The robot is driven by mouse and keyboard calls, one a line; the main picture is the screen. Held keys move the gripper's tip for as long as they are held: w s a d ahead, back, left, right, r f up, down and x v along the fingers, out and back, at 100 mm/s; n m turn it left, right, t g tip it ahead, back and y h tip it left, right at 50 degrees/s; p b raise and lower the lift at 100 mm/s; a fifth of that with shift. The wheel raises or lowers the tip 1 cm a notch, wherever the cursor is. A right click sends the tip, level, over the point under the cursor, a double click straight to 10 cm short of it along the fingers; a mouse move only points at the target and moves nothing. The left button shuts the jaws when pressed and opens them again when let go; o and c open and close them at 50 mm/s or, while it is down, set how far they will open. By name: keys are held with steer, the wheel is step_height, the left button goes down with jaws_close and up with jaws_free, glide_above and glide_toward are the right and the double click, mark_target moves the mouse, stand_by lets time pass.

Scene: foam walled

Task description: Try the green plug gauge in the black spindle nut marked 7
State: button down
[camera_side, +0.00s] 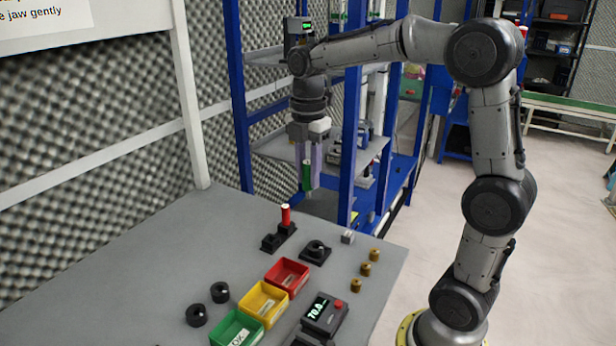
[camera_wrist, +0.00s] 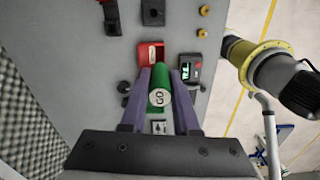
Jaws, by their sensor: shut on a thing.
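My gripper (camera_side: 307,172) is shut on the green plug gauge (camera_side: 307,178), held upright well above the table's far end in the side view. In the wrist view the gauge (camera_wrist: 182,98) sits between the two purple fingers, with its pale end lettered GO facing the camera. Black ring-shaped nuts lie on the table in the side view: one (camera_side: 220,292) and another (camera_side: 196,315) left of the bins. A black round part (camera_side: 316,249) sits on a dark square block at the back right. I cannot read a 7 on any of them.
A red (camera_side: 288,262), a yellow (camera_side: 252,304) and a green bin (camera_side: 222,334) stand in a row. A display box (camera_side: 324,314) is beside them. A red gauge (camera_side: 286,216) stands upright in a black stand. Brass pieces (camera_side: 366,269) line the right edge. The table's left is clear.

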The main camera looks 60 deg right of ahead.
steer(key=shift+w, duration=0.2)
steer(key=w+d+f, duration=0.1)
steer(key=d+f, duration=0.5)
steer(key=f, duration=0.6)
steer(key=shift+d, duration=0.35)
steer(key=shift+w+f, duration=0.1)
steer(key=shift+f, duration=0.15)
steer(key=shift+f, duration=2.75)
steer(key=shift+f, duration=1.4)
